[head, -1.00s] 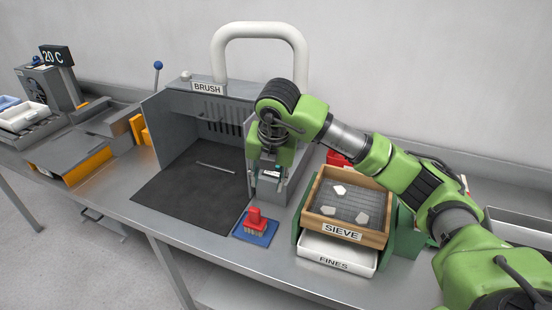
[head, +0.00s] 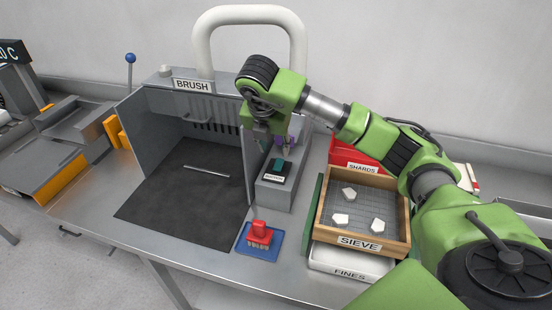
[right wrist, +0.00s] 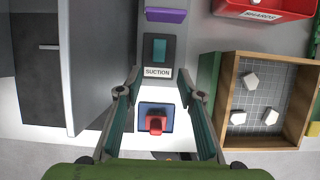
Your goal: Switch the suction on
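The suction switch (right wrist: 158,50) is a teal rocker in a dark frame with a SUCTION label, on a grey box at the right side of the booth. It also shows in the head view (head: 277,168), below my right wrist. My right gripper (right wrist: 160,80) is open and empty, its two fingers spread to either side and a little short of the switch in the wrist view. In the head view my right gripper (head: 268,146) hangs over the grey box, its fingers partly hidden. Whether the rocker is pressed cannot be told. My left gripper is not in view.
A purple block (right wrist: 165,15) lies behind the switch. The booth's side wall (right wrist: 88,65) stands to its left. A red brush on a blue pad (head: 247,239) lies in front. The wooden sieve (head: 407,215) with pale shards and the red SHARDS bin (head: 350,157) are at right.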

